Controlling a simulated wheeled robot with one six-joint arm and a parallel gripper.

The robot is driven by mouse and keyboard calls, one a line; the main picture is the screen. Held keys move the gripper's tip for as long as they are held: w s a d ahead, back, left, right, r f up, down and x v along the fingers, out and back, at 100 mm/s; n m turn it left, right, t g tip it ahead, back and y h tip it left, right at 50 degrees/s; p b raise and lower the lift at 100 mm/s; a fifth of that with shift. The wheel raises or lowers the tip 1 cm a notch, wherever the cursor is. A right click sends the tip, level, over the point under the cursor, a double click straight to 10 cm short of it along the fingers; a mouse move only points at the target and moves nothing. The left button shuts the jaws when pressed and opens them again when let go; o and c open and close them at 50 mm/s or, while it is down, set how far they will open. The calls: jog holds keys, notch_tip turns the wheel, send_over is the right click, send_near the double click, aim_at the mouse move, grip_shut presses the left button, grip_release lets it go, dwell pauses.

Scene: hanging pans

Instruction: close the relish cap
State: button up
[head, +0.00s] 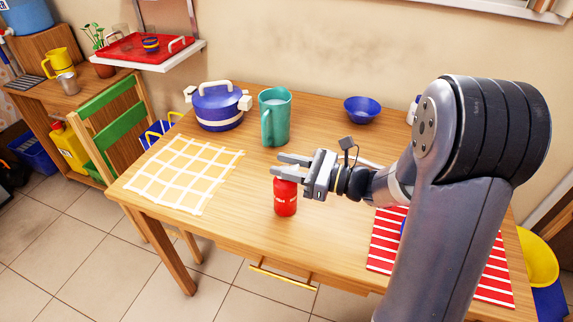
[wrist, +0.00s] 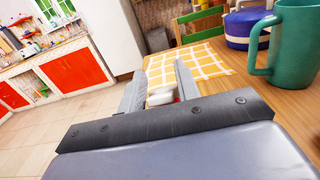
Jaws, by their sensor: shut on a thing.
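The red relish bottle (head: 285,198) stands upright near the front middle of the wooden table. My gripper (head: 281,164) reaches in from the right, level with the bottle's top. In the wrist view a white cap (wrist: 160,96) sits between my two fingers, with a little red showing beside it. My gripper is shut on this cap. The fingers hide most of the cap in the head view, so I cannot tell how it sits on the bottle.
A teal mug (head: 276,118) and a blue pot (head: 217,106) stand behind the bottle. A blue bowl (head: 362,109) is at the back. A yellow checked cloth (head: 185,172) lies left and a red striped cloth (head: 491,282) right. The table's front edge is close to the bottle.

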aim_at(293, 168)
jog(key=shift+d+f+b, duration=0.1)
jog(key=shift+f+b, duration=0.25)
jog(key=shift+b, duration=0.45)
jog(key=shift+s+d+f+t+y+b, duration=0.15)
jog(key=shift+f+t+y+b, duration=0.2)
jog(key=shift+y+b, duration=0.7)
jog(key=y+b, duration=0.2)
jog(key=shift+s+d+f+t+b, duration=0.1)
jog(key=shift+d+f+t+b, duration=0.15)
jog(key=shift+t+b, duration=0.1)
jog(key=shift+d+r+y, duration=0.1)
jog(key=shift+r+y, duration=0.1)
jog(key=shift+y, duration=0.15)
jog(key=o, duration=0.9)
jog(key=shift+o, duration=0.2)
jog(key=shift+r, duration=0.15)
notch_tip(293, 168, up, 10)
jog(key=p, duration=0.2)
jog(key=shift+p, duration=0.3)
